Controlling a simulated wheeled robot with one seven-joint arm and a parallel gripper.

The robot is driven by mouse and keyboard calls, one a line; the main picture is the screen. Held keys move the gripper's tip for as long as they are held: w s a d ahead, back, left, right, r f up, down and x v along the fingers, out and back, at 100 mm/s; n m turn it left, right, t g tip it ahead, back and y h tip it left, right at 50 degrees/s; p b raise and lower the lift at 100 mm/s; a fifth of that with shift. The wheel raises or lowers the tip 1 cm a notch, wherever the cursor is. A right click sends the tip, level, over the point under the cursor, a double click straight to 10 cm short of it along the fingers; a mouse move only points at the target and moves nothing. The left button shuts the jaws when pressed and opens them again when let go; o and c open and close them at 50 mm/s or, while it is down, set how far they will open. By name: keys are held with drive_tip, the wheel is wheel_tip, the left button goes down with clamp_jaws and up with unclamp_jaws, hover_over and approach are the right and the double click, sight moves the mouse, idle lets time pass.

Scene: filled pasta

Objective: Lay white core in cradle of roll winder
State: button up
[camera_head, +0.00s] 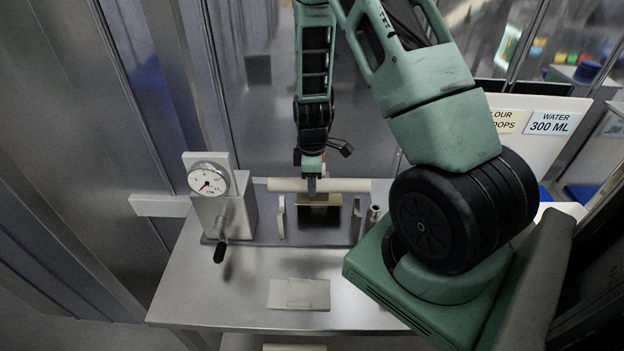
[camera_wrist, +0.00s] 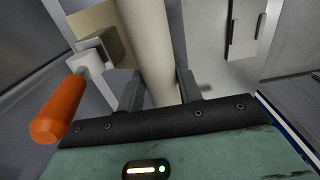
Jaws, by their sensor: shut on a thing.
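The white core (camera_head: 345,185) is a pale tube lying level, left to right, in the head view. My gripper (camera_head: 312,186) is shut on it near its middle. In the wrist view the core (camera_wrist: 150,30) runs up between the two fingers of my gripper (camera_wrist: 160,92). The roll winder (camera_head: 225,210) has a round dial and a black crank handle. Its cradle uprights (camera_head: 281,217) (camera_head: 356,218) stand below the core, left and right. I cannot tell whether the core touches them.
A tan block (camera_head: 319,200) sits just under the core; an orange handle (camera_wrist: 58,110) shows beside it in the wrist view. A flat grey plate (camera_head: 299,294) lies on the steel table (camera_head: 225,300) in front. Labelled white panels (camera_head: 548,125) stand at right.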

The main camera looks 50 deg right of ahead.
wheel_tip(320, 180, down, 8)
drive_tip(key=b, duration=0.5)
drive_tip(key=shift+b, duration=0.4)
drive_tip(key=shift+r, duration=0.1)
drive_tip(key=o, duration=1.3)
wheel_tip(320, 180, up, 17)
drive_tip(key=b, duration=0.3)
drive_tip(key=shift+r, duration=0.2)
